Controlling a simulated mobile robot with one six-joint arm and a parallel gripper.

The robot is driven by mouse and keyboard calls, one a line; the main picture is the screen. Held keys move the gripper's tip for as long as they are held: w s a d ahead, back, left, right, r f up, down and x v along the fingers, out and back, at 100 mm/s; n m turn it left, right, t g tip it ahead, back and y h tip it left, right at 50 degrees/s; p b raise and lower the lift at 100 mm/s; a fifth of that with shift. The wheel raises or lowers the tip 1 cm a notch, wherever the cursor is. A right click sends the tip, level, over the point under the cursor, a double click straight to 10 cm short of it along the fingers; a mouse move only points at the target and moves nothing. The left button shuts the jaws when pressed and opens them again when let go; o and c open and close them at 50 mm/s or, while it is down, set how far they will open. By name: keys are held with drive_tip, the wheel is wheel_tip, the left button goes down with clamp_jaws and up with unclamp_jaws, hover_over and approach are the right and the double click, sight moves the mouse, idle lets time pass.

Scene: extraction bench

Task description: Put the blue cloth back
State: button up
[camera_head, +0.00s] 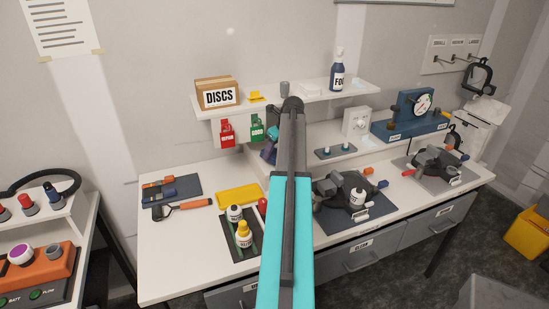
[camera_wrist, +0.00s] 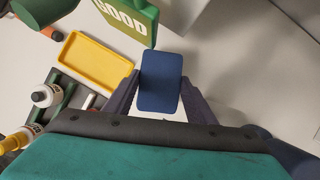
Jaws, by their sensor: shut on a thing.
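The blue cloth (camera_wrist: 161,80) shows in the wrist view as a flat, dark blue rounded rectangle. My gripper (camera_wrist: 155,92) is shut on it, with a dark finger on each side of the cloth. In the head view my gripper (camera_head: 268,150) is behind my arm, over the back of the bench below the shelf. My arm hides much of it there, and I cannot make out the cloth clearly in that view.
A green GOOD tag (camera_wrist: 132,18) hangs close to the cloth; a red tag (camera_head: 227,132) is beside it. A yellow tray (camera_wrist: 92,64) lies on the bench. Small bottles (camera_head: 244,235) stand in a dark rack.

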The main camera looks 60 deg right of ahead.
drive_tip(key=shift+f+p, duration=0.85)
drive_tip(key=shift+f, duration=0.75)
drive_tip(key=shift+f, duration=0.1)
drive_tip(key=o, duration=0.9)
drive_tip(key=shift+s, duration=0.1)
drive_tip(key=shift+o, duration=0.2)
drive_tip(key=b+v, duration=0.4)
drive_tip(key=v, duration=0.8)
